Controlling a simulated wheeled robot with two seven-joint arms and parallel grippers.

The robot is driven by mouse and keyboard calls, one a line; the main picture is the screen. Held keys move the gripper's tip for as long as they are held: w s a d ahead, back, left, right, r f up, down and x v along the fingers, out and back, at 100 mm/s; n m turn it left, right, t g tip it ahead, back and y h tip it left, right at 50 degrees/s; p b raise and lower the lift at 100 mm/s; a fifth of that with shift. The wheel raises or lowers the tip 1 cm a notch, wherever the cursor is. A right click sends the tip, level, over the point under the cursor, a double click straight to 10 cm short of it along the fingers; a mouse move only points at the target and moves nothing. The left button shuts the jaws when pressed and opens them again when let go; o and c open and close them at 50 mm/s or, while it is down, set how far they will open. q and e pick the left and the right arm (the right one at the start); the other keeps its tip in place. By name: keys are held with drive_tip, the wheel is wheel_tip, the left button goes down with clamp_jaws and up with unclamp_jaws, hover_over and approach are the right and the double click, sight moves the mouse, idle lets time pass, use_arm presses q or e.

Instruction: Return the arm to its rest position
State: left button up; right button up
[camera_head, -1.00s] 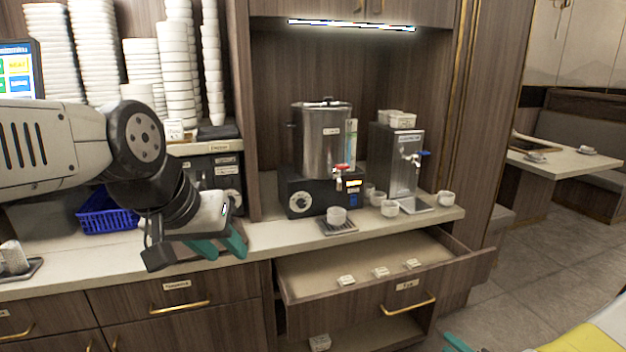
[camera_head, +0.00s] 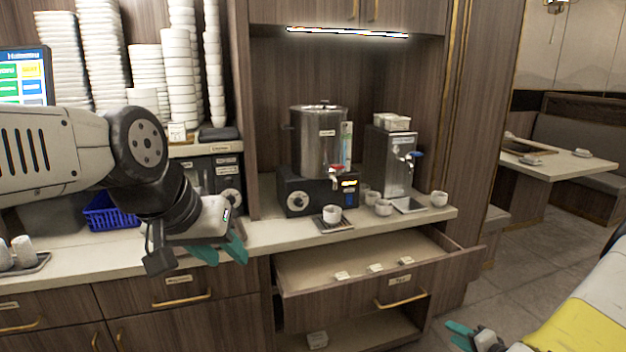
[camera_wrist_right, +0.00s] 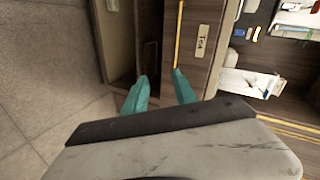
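My left gripper (camera_head: 222,252) hangs over the counter's front edge at left in the head view, with its teal fingers apart and nothing seen between them. My right gripper (camera_head: 457,335) is low at the bottom right of the head view, to the right of the open drawer and over the floor. In the right wrist view the right gripper (camera_wrist_right: 160,88) shows two teal fingers spread with an empty gap. My right arm (camera_head: 590,310), white and yellow, comes in from the right edge.
An open drawer (camera_head: 300,277) holding small packets juts from the counter (camera_head: 265,236). An urn (camera_head: 318,140), a dispenser (camera_head: 398,160) and several cups stand on the counter. Stacked white dishes (camera_head: 62,65) and a blue basket (camera_head: 108,212) are at left. Open floor (camera_head: 530,260) lies right.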

drive_tip(key=w+r+n+g+h, duration=0.3)
drive_tip(key=w+r+n, duration=0.3)
drive_tip(key=r, duration=0.7)
drive_tip(key=s+a+r+n+g+h, duration=0.1)
drive_tip(key=a+r, duration=0.2)
drive_tip(key=r, duration=0.5)
drive_tip(key=s+a+r+h, duration=0.1)
drive_tip(key=a+r+h, duration=0.15)
drive_tip(key=r, duration=0.45)
drive_tip(key=s+a+r+n+y, duration=0.1)
drive_tip(key=s+a+r, duration=0.3)
drive_tip(key=s+a, duration=0.2)
drive_tip(key=s+a+r+n+g+y, duration=0.1)
drive_tip(key=s+a+r+n+y, duration=0.1)
drive_tip(key=s+a+r, duration=0.2)
drive_tip(key=s+a+r+n+g+y, duration=0.1)
drive_tip(key=s+a+r, duration=0.3)
drive_tip(key=s+a, duration=0.6)
drive_tip(key=shift+s+n+y, duration=0.45)
drive_tip(key=shift+s+n, duration=0.05)
